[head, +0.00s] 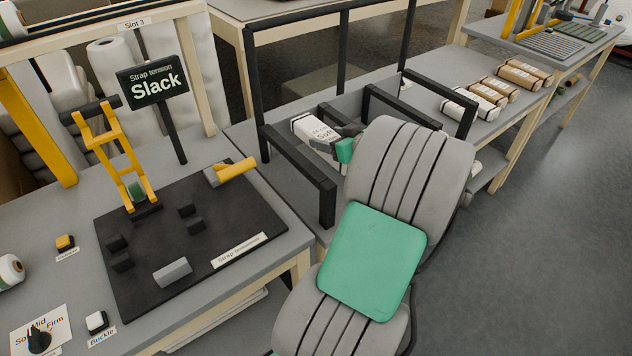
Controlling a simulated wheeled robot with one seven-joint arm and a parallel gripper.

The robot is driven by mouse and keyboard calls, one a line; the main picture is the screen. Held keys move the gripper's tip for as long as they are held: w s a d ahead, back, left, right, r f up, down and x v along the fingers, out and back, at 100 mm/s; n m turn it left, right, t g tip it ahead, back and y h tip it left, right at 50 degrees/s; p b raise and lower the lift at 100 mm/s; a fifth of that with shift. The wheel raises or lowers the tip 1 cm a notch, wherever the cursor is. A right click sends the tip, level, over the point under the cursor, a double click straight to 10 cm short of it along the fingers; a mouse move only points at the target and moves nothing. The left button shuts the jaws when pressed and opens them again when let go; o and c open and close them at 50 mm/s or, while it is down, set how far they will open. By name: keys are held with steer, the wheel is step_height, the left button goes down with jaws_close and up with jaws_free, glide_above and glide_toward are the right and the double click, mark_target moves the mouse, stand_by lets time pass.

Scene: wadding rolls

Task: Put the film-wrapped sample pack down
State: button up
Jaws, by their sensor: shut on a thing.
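A white pack (312,130) with dark ends and a label reading "Soft" shows in the head view inside the black-framed station on the middle table. My gripper (338,133), with a dark finger and a green part, is shut on this pack at its right side. My grey and green arm hides much of the gripper and the area below and right of it. I cannot tell whether the pack touches the surface beneath it.
Black rails and posts (300,170) surround the pack. Several white and brown packs (515,75) lie in a row on the table to the right. At left, a dark board (215,235) holds a yellow lever, beside a sign (152,82) reading "Strap tension Slack".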

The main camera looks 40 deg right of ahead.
steer(key=shift+w+f+b, duration=0.15)
steer(key=shift+f+b, duration=0.05)
steer(key=shift+f, duration=0.3)
steer(key=shift+w+f+b, duration=0.15)
steer(key=shift+f, duration=0.35)
step_height(320, 180, down, 10)
steer(key=shift+r, duration=0.2)
steer(key=o, duration=1.4)
steer(key=shift+o, duration=0.2)
steer(key=shift+r, duration=0.1)
steer(key=shift+r, duration=0.25)
steer(key=v, duration=1.2)
steer(key=shift+s+f, duration=0.1)
steer(key=shift+f, duration=0.05)
